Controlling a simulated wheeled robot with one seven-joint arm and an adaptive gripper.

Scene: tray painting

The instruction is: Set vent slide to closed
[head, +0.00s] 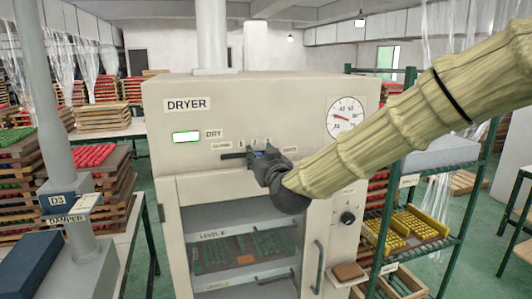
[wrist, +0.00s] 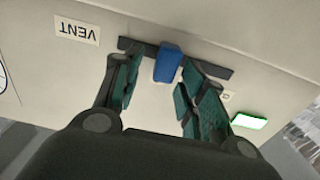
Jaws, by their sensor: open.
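The dryer's vent slide is a blue knob (wrist: 168,62) on a dark horizontal slot (wrist: 134,46), near the slot's middle in the wrist view. In the head view the slot's left end (head: 232,156) shows below a small label that seems to read CLOSED (head: 221,146); the VENT label (head: 289,149) is at the right. My gripper (wrist: 160,66) is open, with one finger on each side of the knob. I cannot tell whether either finger touches it. In the head view my gripper (head: 266,160) covers most of the knob and the slot's right part.
The dryer (head: 170,130) has a lit green indicator (head: 187,137), a round gauge (head: 345,118) and a glass door with a handle (head: 318,268) below. A damper post (head: 65,150) stands at left. A green shelf (head: 455,235) with yellow racks stands at right.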

